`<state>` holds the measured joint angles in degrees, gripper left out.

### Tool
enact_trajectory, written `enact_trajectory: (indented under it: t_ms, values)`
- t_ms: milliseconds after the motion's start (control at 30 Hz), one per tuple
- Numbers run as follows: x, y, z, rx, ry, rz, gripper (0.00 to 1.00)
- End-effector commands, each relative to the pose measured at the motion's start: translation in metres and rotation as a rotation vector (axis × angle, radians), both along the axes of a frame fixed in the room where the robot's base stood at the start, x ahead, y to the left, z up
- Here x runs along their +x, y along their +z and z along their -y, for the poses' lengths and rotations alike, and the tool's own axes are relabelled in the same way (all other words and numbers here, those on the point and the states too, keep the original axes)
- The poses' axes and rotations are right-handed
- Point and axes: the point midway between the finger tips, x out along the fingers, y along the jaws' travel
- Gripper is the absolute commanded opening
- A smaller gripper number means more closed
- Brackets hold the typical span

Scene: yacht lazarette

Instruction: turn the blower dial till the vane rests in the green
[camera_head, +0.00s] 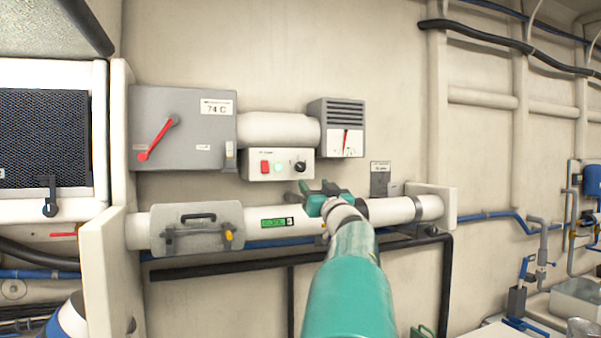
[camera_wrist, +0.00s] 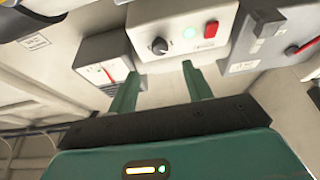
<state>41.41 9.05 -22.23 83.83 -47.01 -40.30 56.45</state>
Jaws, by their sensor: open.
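The blower dial (camera_head: 300,166) is a small black knob at the right end of a white control box (camera_head: 252,155) on the wall. It also shows in the wrist view (camera_wrist: 158,46), beyond and between my fingertips. My gripper (camera_head: 316,187) is open and empty, just below and in front of the dial; its two green fingers flank empty space in the wrist view (camera_wrist: 160,68). A grey louvred gauge housing (camera_head: 337,110) has a white face with a red vane (camera_head: 345,139), near upright. The vane also shows in the wrist view (camera_wrist: 106,72). I cannot make out a green zone on the face.
A red switch (camera_head: 265,167) and a lit green lamp (camera_head: 279,168) share the control box. A grey box with a red lever (camera_head: 155,140) is at left. A white pipe (camera_head: 388,211) with a green display (camera_head: 273,222) runs below, close to my gripper.

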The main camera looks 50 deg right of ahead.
Motion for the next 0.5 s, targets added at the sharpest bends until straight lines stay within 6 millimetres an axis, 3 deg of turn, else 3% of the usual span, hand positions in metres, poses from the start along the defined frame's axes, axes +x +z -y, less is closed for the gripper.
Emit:
enact_trajectory:
  t_ms: [500]
  values:
    - [0.066,0.031,0.037,-0.003,0.003,-0.002,0.5]
